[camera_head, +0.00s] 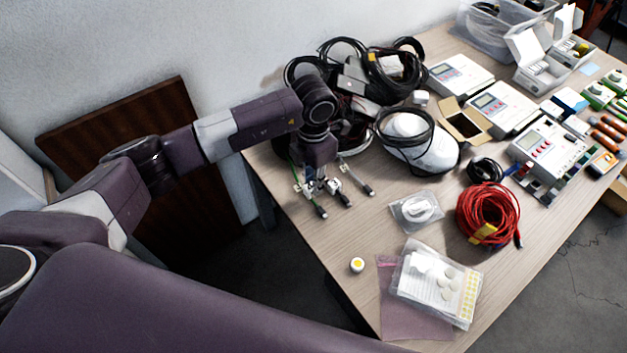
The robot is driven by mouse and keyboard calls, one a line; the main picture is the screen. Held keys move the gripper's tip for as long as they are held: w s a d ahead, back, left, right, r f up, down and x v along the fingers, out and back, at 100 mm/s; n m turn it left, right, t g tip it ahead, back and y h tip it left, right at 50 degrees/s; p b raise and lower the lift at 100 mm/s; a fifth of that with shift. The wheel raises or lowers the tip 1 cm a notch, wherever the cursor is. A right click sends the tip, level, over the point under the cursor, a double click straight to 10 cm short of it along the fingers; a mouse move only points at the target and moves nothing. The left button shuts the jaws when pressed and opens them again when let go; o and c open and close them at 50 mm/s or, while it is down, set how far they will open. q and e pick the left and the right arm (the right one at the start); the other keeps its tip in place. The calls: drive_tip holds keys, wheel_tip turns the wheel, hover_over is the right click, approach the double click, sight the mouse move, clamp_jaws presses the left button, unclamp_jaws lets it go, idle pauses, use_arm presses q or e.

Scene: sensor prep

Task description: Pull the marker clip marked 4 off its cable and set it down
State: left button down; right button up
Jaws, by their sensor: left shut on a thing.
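My left gripper (318,182) points down at the table's left edge, over several thin cables with black ends. Small white marker clips sit on the cables around the fingertips. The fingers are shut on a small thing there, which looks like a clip. Its number is too small to read, and the fingers hide part of it. I cannot tell whether it is still around its cable. My right gripper is not in view.
Black cable coils (385,75) and a white rounded device (406,135) lie behind and right of the gripper. A bagged white coil (418,210), a red cable coil (487,212), a small yellow-topped jar (357,265) and a clear box (405,283) stand nearer. Bare wood (345,232) lies between.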

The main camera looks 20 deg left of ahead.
use_arm(q)
drive_tip(key=shift+r+p, duration=0.5)
drive_tip(key=shift+r, duration=0.5)
